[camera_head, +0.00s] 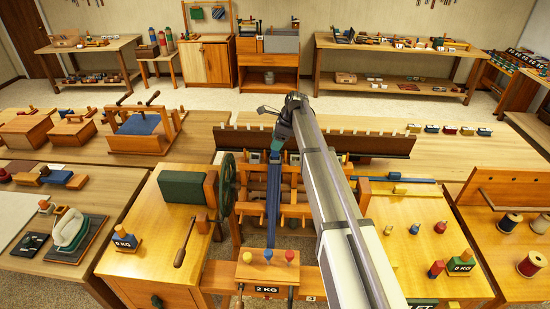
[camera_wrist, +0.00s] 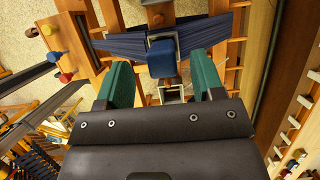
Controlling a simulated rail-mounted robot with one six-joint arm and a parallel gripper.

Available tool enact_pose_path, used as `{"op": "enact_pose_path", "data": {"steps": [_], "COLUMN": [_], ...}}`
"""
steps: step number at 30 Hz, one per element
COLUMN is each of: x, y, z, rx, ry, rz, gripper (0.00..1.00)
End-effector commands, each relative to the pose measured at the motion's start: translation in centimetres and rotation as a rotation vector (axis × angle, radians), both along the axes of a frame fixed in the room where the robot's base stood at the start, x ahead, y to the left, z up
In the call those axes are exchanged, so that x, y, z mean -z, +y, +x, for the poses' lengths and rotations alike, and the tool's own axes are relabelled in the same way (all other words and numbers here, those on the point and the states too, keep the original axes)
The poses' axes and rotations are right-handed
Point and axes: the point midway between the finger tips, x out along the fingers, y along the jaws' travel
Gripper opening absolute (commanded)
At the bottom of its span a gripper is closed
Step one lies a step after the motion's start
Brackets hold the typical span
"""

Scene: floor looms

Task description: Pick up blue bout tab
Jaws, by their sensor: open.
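A blue block (camera_wrist: 162,58), which looks like the blue bout tab, sits in a pale metal bracket at the dark blue warp band (camera_wrist: 215,36) in the wrist view. My gripper (camera_wrist: 165,78) is open, with one green finger on each side of the block's near end. A gap shows between the block and each finger, and nothing is held. In the head view my gripper (camera_head: 279,138) is over the back of the loom, above the blue warp (camera_head: 273,190). The block cannot be made out there, as my arm and gripper crowd that spot.
The loom's wooden frame (camera_head: 310,212) surrounds the warp, with a dark beam (camera_head: 385,144) behind. A green handwheel (camera_head: 227,187) stands left. Small coloured tabs (camera_head: 449,130) line the bench at back right. A box with coloured knobs (camera_head: 267,273) is in front.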

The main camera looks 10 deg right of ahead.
Motion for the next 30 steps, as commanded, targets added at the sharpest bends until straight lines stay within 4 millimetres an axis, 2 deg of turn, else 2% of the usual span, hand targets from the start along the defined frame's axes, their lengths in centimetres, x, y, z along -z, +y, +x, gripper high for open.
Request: {"op": "enact_pose_path", "data": {"steps": [1,4,6,12,27,30], "x": [2.0,3.8,4.2,3.8,3.8,3.8], "y": [0.3,1.0,1.3,1.3,1.3,1.3], "z": [0.2,0.4,0.5,0.5,0.5,0.4], "rx": [-0.001,-0.001,0.000,0.000,0.000,0.000], "ry": [0.000,0.000,-0.001,0.000,0.000,0.000], "rz": [0.000,0.000,0.000,0.000,0.000,0.000], "gripper": [0.62,0.62,0.62,0.62,0.14,0.08]}}
